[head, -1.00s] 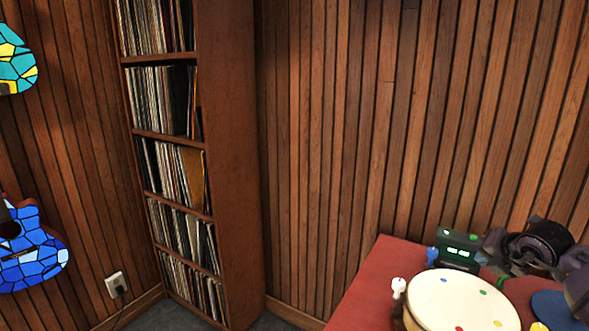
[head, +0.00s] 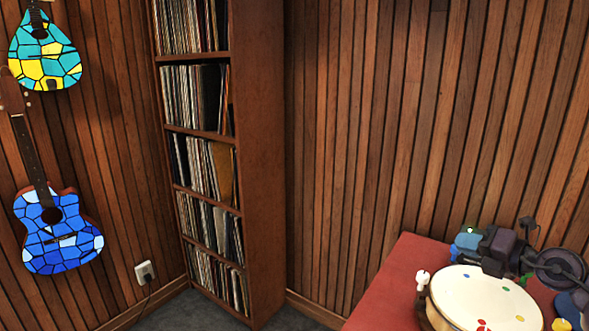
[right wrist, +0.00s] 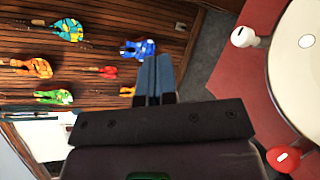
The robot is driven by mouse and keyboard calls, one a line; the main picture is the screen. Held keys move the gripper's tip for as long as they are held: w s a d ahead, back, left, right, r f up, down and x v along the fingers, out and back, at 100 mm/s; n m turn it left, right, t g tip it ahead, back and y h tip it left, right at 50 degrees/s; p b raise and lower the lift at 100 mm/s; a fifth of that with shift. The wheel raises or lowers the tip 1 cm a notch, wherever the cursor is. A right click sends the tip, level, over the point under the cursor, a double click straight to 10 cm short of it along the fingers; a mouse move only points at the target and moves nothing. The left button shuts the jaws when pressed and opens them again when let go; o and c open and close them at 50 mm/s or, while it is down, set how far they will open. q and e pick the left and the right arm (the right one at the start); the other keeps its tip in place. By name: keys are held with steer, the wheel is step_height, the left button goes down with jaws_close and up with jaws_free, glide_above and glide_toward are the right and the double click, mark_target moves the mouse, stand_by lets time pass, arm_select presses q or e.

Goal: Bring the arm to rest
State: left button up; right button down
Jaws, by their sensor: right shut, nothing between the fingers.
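My right arm comes in from the right edge in the head view. Its dark gripper (head: 467,240) is above the back of the red-topped table (head: 383,298), near a round cream-topped piece with coloured dots (head: 480,297). In the right wrist view the two blue-grey fingers (right wrist: 155,78) are together with nothing between them. My left gripper is in neither current view.
A tall record shelf (head: 262,150) stands against the wood-panelled wall. Stained-glass-patterned instruments hang at left, including a blue one (head: 58,240) and a teal and yellow one (head: 45,55). A white peg (head: 422,279) sits beside the round piece.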

steer(key=s+a+f+m+h, duration=0.1)
steer(key=s+f+m+h, duration=0.1)
steer(key=s+f+m, duration=0.2)
steer(key=s+a+f+m+t+h, duration=0.1)
steer(key=s+a+f+m+h, duration=0.1)
steer(key=f+m, duration=0.7)
steer(key=s+a+f+m+t+h, duration=0.1)
steer(key=s+f+m+h, duration=0.2)
steer(key=s+f+m, duration=0.2)
steer(key=shift+s+a+f+m+h, duration=0.2)
steer(key=shift+f+m, duration=0.15)
steer(key=shift+m, duration=0.35)
steer(key=shift+s+a+f+m+h, duration=0.15)
steer(key=shift+f+m, duration=0.2)
steer(key=shift+m, duration=0.35)
arm_select(q)
steer(key=s+f, duration=0.2)
steer(key=shift+a+f+g, duration=0.15)
steer(key=shift+f+g, duration=0.15)
steer(key=shift+g, duration=0.1)
arm_select(e)
steer(key=s+a+f+m+g, duration=0.2)
steer(key=s+a+f+m, duration=0.2)
steer(key=s, duration=0.5)
steer(key=s+a+f+m+g, duration=0.2)
steer(key=s+a+f+m, duration=0.2)
steer(key=s+f, duration=0.5)
steer(key=shift+f+g, duration=0.3)
